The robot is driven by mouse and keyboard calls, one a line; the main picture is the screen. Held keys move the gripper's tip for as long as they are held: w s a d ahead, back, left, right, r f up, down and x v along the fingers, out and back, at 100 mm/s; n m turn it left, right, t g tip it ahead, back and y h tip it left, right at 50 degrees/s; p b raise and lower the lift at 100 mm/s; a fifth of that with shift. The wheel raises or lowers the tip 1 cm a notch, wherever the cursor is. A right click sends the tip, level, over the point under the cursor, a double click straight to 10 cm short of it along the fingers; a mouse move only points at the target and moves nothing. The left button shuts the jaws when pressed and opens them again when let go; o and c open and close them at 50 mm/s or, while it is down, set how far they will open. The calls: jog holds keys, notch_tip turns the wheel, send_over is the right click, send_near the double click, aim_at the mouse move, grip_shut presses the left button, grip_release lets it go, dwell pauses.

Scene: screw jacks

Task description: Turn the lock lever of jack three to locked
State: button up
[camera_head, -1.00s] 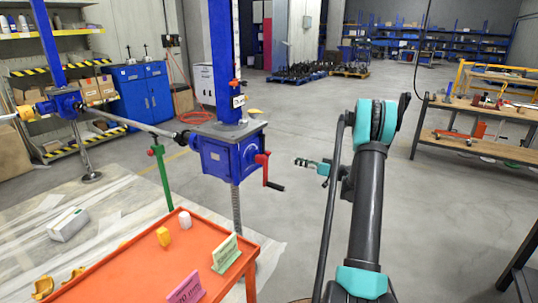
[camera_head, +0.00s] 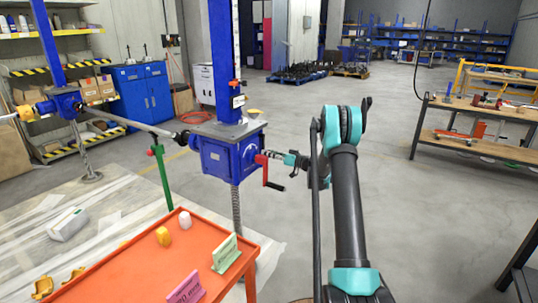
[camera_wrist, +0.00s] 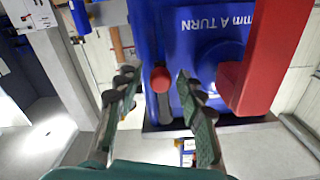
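The nearer blue screw jack (camera_head: 214,160) stands on a tall screw behind the orange table, with a red crank (camera_head: 264,171) on its right side. I cannot read a jack number. In the wrist view its blue housing (camera_wrist: 207,48) carries the words "mm A TURN", with the red crank (camera_wrist: 268,60) at right. A dark lever with a red knob (camera_wrist: 160,78), seemingly the lock lever, lies against the housing. My gripper (camera_wrist: 157,88) is open, one finger on each side of the knob, with gaps visible. In the head view my gripper (camera_head: 284,158) is beside the jack, close to the crank.
Another blue jack (camera_head: 64,103) stands at left, joined by a grey shaft (camera_head: 140,123). The orange table (camera_head: 120,268) holds a yellow piece (camera_head: 163,236), a white piece (camera_head: 185,220) and sign cards (camera_head: 226,253). Floor at right is clear up to a workbench (camera_head: 480,125).

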jog(key=shift+w+a, duration=0.1)
jog(key=shift+a, duration=0.05)
grip_shut()
dwell(0.4)
